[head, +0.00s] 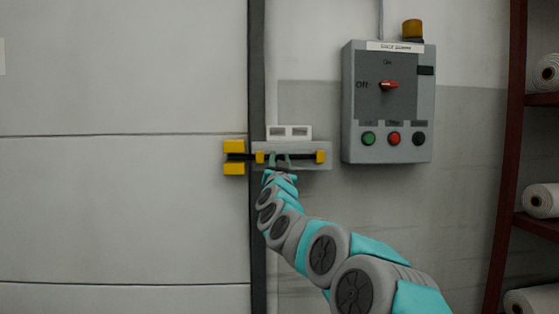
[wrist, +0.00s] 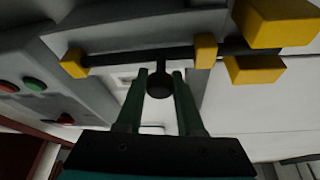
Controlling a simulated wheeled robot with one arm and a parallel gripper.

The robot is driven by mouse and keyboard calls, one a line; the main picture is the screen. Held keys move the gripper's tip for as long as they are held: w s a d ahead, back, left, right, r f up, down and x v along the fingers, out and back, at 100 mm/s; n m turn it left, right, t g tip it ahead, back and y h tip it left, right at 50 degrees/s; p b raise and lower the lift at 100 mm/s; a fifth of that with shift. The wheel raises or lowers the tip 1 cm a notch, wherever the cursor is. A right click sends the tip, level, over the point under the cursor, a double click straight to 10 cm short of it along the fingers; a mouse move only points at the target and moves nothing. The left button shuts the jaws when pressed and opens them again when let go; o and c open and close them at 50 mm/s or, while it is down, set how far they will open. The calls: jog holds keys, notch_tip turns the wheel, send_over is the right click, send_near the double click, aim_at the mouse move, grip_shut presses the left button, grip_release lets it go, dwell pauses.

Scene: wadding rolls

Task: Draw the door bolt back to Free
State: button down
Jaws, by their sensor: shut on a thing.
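The door bolt is a black bar (wrist: 128,57) carried in two yellow guides on a grey plate (head: 303,147) beside the door edge. In the head view its left end (head: 243,157) reaches across the gap between the yellow blocks of the keep (head: 234,170) on the door. The keep is at the upper right in the wrist view (wrist: 276,22). My gripper (head: 280,159) is shut on the bolt's dark round knob (wrist: 160,84), with one green finger on each side. The knob stands between the two guides, nearer the keep-side guide (wrist: 205,48).
A grey control box (head: 388,145) with a red switch and buttons is on the wall to the right, topped by an amber lamp (head: 412,30). A small white plate with two windows (head: 289,132) sits above the bolt. Shelves (head: 540,100) with white rolls stand at far right.

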dwell(0.9)
jog(key=d+b, duration=0.3)
jog(key=d, duration=0.3)
jog(key=shift+d, duration=0.4)
jog(key=c, duration=0.5)
grip_release()
jog(key=shift+d, duration=0.15)
jog(key=shift+c, duration=0.2)
jog(key=v, duration=0.7)
jog(key=shift+s+f+b, duration=0.15)
jog(key=shift+s+b, duration=0.15)
jog(key=shift+s, duration=0.1)
